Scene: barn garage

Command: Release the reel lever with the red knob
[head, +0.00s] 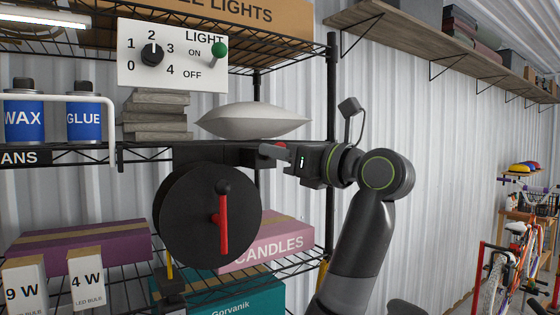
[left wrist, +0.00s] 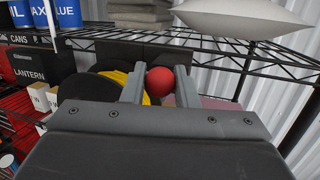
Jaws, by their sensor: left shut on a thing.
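The black reel (head: 185,215) hangs below the shelf in the head view, with a red crank (head: 223,230) on its face. In the left wrist view the reel (left wrist: 85,87) shows yellow cord (left wrist: 121,77) wound on it. The red knob (left wrist: 160,80) sits between the fingers of my left gripper (left wrist: 160,88), which is shut on it. In the head view my left gripper (head: 277,153) is at the right of the reel's top, under the shelf edge, and mostly hides the knob. The lever below the knob is hidden. My right gripper is not in view.
A grey cushion (head: 255,120) lies on the shelf just above my gripper. A light panel (head: 172,56) stands above left. A candles box (head: 268,245) sits below. A black shelf post (head: 331,100) rises behind my arm. Open room lies to the right.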

